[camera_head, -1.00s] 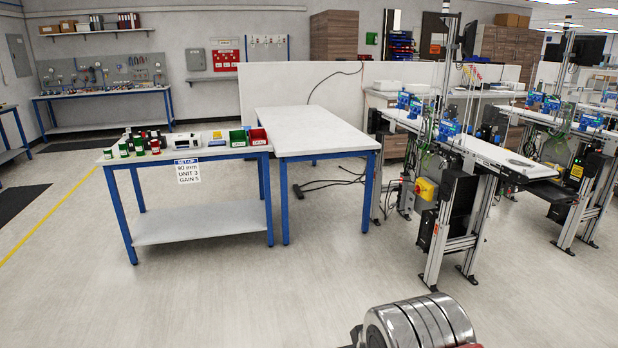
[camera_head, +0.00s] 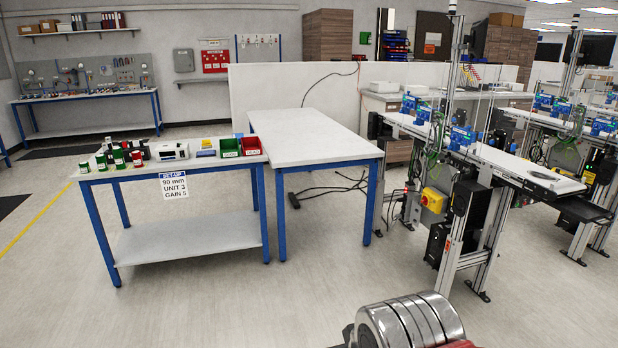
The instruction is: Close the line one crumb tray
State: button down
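The nearer belt conveyor (camera_head: 500,165) runs along the right side on a metal frame, with blue units above its belt. A dark, flat tray-like part (camera_head: 583,210) shows below the belt's right end; I cannot tell whether it is the crumb tray or how far open it is. No label marking line one is readable. My gripper is not in view; only a rounded metal part of my own arm shows at the bottom, well apart from the conveyor.
A second conveyor (camera_head: 562,103) stands behind at the right. A white table (camera_head: 310,138) and a blue-legged bench (camera_head: 195,240) with small parts stand left of the conveyor. Cables (camera_head: 335,187) lie on the floor behind. The floor in front is clear.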

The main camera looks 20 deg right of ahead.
aim_at(576, 207)
jog(key=i, duration=0.85)
jog(key=z, duration=3)
jog(key=i, duration=0.8)
jog(key=u, duration=0.1)
